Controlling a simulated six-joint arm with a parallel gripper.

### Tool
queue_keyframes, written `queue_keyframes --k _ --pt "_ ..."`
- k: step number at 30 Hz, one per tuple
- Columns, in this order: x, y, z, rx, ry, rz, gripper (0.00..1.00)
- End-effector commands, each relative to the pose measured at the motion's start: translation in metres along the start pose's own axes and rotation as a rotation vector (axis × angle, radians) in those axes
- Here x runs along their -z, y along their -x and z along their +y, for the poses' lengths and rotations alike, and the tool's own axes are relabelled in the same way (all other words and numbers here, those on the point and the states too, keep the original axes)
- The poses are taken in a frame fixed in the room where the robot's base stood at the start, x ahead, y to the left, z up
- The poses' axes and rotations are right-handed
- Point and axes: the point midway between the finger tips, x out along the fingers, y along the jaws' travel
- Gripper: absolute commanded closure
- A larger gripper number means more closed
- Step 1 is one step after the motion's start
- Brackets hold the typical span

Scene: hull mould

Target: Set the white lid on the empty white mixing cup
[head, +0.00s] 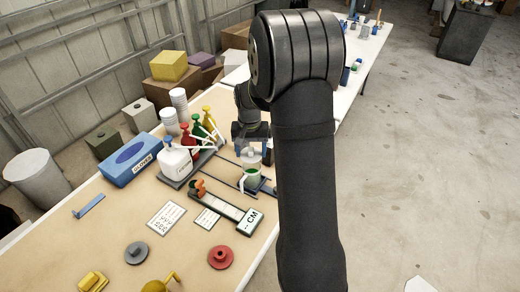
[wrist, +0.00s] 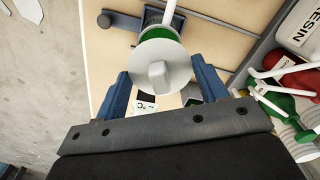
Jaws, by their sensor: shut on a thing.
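The white lid (wrist: 178,62), a round disc with a block-like knob in its middle, sits between my gripper's blue fingertips (wrist: 161,72) in the wrist view. The fingers are at its opposite edges and my gripper is shut on it. Just behind the lid, a green rim or band (wrist: 155,33) shows, mostly covered. In the head view my gripper (head: 252,138) is right above a pale cup (head: 252,168) with some green on it. The lid hides most of what is beneath it, so I cannot tell whether it touches the cup, or whether that cup is empty.
Pump bottles, including a white one (head: 175,161), stand on a rack left of the gripper. A blue glove box (head: 131,158), stacked white cups (head: 179,103) and a red disc (head: 221,257) are on the table. The table's right edge is close.

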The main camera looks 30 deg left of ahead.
Motion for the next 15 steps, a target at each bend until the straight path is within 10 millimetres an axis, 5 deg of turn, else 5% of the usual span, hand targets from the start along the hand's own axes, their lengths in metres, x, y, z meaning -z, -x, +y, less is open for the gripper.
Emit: queue_keyframes --k 15 --pt "-0.001 -0.041 0.001 -0.001 -0.002 -0.002 0.56"
